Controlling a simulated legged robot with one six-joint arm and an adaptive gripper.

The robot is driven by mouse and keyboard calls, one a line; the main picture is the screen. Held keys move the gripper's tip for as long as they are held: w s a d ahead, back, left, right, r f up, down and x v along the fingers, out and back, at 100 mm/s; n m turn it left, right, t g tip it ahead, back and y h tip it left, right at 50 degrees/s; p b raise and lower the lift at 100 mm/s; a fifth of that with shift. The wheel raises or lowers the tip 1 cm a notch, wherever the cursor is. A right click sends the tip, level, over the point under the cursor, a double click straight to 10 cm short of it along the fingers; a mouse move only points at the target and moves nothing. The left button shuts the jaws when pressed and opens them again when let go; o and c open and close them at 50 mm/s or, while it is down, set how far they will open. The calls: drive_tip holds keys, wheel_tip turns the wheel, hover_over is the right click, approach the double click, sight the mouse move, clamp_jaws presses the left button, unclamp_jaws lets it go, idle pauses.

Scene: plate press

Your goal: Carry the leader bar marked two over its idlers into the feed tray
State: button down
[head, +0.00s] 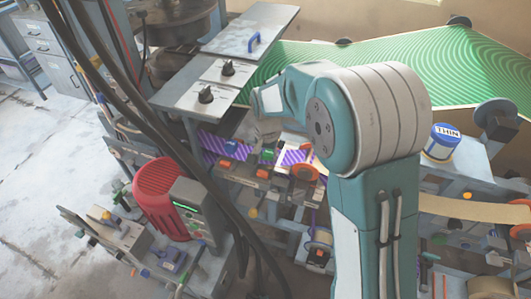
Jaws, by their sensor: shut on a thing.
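My gripper (263,132) is small in view, below my teal and grey wrist, at the purple striped web (212,142). It is shut on what seems to be the leader bar, mostly hidden by the gripper and too small to read any mark. A blue piece (231,147) and a green piece (268,154) show along the striped web. Orange-ended rollers (303,171), perhaps idlers, stand just right of and below the gripper. I cannot make out which part is the feed tray.
A grey panel with black knobs (206,96) and a blue-handled cover (250,30) lie behind. A green patterned web (430,60) spans the back right. A red motor (160,190) stands left. A tin marked THIN (442,145) stands right. Dark cables cross the left foreground.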

drive_tip(key=shift+a, duration=0.15)
drive_tip(key=shift+c, duration=1.3)
unclamp_jaws()
drive_tip(key=shift+a, duration=0.35)
drive_tip(key=shift+d, duration=0.25)
drive_tip(key=shift+r, duration=0.15)
wheel_tip(320, 180, up, 12)
drive_tip(key=shift+f, duration=0.2)
drive_tip(key=shift+a, duration=0.1)
